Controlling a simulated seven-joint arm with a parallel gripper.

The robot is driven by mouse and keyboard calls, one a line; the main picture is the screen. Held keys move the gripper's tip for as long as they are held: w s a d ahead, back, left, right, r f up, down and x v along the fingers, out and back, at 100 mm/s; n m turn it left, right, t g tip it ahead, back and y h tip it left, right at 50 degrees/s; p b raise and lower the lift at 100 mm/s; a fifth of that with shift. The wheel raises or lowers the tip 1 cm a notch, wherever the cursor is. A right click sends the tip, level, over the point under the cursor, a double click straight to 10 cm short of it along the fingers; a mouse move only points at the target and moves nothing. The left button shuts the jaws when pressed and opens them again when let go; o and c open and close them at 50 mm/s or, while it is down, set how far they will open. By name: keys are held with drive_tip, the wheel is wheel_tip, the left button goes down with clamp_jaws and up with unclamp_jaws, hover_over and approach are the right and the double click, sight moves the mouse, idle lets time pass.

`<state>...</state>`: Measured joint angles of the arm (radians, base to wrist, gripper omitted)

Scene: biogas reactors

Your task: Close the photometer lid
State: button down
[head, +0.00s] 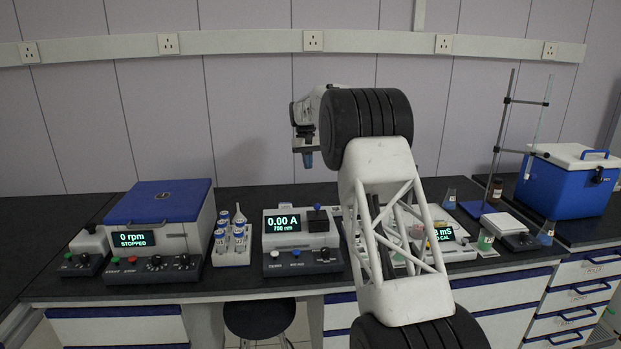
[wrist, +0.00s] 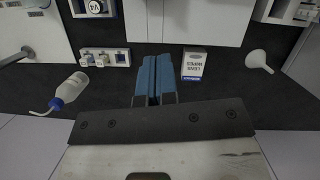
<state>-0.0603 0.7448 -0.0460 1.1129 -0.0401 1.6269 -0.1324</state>
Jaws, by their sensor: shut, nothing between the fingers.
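The photometer (head: 300,228) is a white box with a dark front and a green display reading 0.00 A, 700 nm. It stands at the middle of the bench. A small dark blue part (head: 318,220), likely its lid, shows on its top right; I cannot tell how far it is open. My gripper (head: 307,160) is above and behind the photometer, pointing down, apart from it. In the wrist view its blue fingers (wrist: 154,80) are together and hold nothing. A pale housing (wrist: 190,20), likely the photometer, lies past the fingertips there.
A centrifuge (head: 160,225) and a vial rack (head: 231,246) stand left of the photometer. A meter (head: 445,238) and a blue cooler box (head: 567,183) are to the right. The wrist view shows a wash bottle (wrist: 70,88), a small wipes box (wrist: 194,65) and a funnel (wrist: 258,60).

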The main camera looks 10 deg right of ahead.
approach(315, 212)
wheel_tip(315, 212, down, 3)
drive_tip(key=w, duration=0.3)
drive_tip(key=shift+s+d+f, duration=0.1)
drive_tip(key=shift+s+f, duration=0.1)
drive_tip(key=shift+s, duration=0.85)
drive_tip(key=shift+s+d+f, duration=0.1)
drive_tip(key=shift+s+f, duration=0.1)
drive_tip(key=shift+s, duration=0.8)
drive_tip(key=shift+s, duration=0.1)
drive_tip(key=shift+s, duration=0.95)
drive_tip(key=shift+s+f, duration=0.2)
drive_tip(key=shift+f, duration=0.1)
